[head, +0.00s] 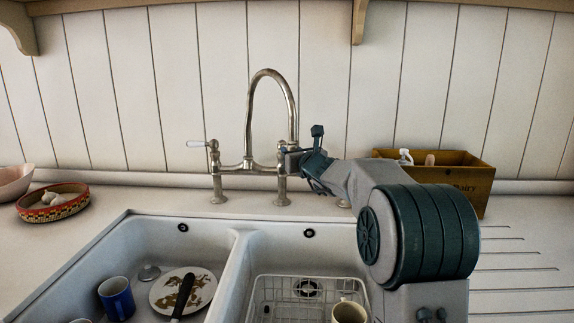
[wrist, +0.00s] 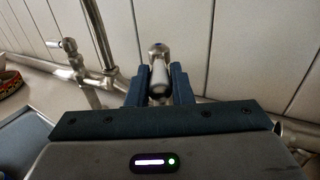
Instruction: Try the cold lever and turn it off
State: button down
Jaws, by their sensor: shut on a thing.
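A nickel bridge tap (head: 250,130) with a tall arched spout stands behind the double sink. Its left lever (head: 197,144) has a white handle that points left; it also shows in the wrist view (wrist: 53,44). My gripper (head: 297,160) is at the right side of the tap, over the right lever, which it mostly hides in the head view. In the wrist view my gripper (wrist: 158,90) is shut on this right lever (wrist: 158,76), its pale handle between the two fingers, pointing towards the camera. I see no clear water stream from the spout.
The left basin holds a blue mug (head: 117,297) and a dirty plate (head: 183,289) with a dark-handled utensil. A wire rack (head: 262,298) and a cream mug (head: 349,311) are in the right basin. A wooden crate (head: 473,183) stands right, a patterned bowl (head: 52,208) left.

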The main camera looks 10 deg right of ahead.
jog(key=shift+a+r+m+h+b, duration=0.1)
jog(key=shift+a+m+h+b, duration=0.2)
jog(key=shift+h+b, duration=0.3)
jog(key=c, duration=1.3)
grip_release()
jog(key=shift+s, duration=0.1)
jog(key=shift+s+d, duration=0.2)
jog(key=shift+s, duration=0.35)
jog(key=s, duration=0.4)
jog(key=s+d, duration=0.1)
jog(key=s, duration=0.3)
jog(key=s+d+b, duration=0.1)
jog(key=s, duration=0.3)
jog(key=shift+s+d, duration=0.2)
